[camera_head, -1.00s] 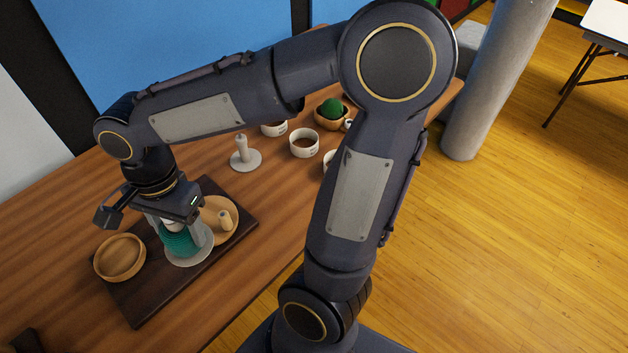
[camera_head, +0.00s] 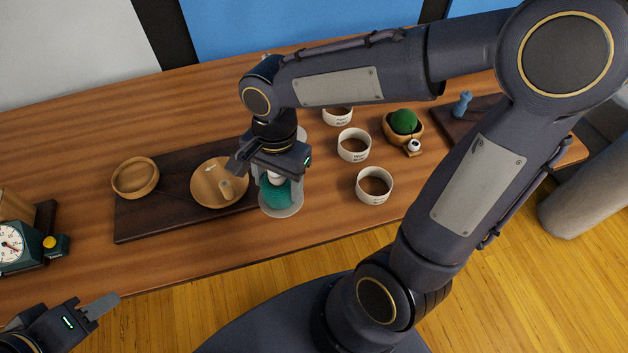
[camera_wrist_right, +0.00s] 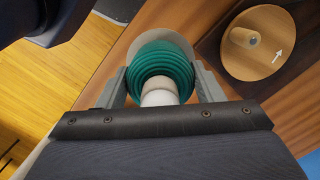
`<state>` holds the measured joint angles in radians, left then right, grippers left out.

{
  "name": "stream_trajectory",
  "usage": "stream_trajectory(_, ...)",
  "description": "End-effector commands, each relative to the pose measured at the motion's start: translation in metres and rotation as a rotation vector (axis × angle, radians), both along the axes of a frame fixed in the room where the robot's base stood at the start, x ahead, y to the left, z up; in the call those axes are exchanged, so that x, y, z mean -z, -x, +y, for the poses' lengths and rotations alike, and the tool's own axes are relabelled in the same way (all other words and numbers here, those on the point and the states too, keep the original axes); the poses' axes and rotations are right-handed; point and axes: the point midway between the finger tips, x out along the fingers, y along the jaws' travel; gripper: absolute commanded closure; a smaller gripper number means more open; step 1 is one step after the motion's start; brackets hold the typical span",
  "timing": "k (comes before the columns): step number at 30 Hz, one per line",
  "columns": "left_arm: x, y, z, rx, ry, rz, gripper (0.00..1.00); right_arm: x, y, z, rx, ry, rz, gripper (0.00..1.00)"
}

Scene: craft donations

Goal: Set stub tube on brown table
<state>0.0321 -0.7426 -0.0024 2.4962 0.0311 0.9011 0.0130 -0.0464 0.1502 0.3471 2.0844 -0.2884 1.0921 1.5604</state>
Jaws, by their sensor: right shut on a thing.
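A teal thread-wound tube with a white end (camera_head: 275,195) and a pale round disc at its bottom is in my right gripper (camera_head: 281,190), seen from above in the right wrist view (camera_wrist_right: 160,60). The gripper is shut on it, one finger on each side. It is just right of the dark board, over the brown table (camera_head: 80,115); whether the disc touches the table I cannot tell. My left gripper (camera_head: 95,306) is low at the left, away from the tube; its jaw opening is unclear.
The dark board (camera_head: 160,225) bears a wooden bowl (camera_head: 135,178) and a wooden plate with a peg (camera_head: 205,185). Several white cups (camera_head: 374,186) and a green ball in a wooden bowl (camera_head: 404,122) stand to the right. A dial scale (camera_head: 12,243) is at the left.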

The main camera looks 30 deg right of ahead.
Motion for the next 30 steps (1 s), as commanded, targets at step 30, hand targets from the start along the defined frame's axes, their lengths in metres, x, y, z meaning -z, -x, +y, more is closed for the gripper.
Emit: stream_trajectory(30, 0.004, 0.0, 0.0, 0.0, 0.0, 0.0, 0.64, 0.107, -0.028, -0.083, 0.0, 0.0, 0.0, 0.62)
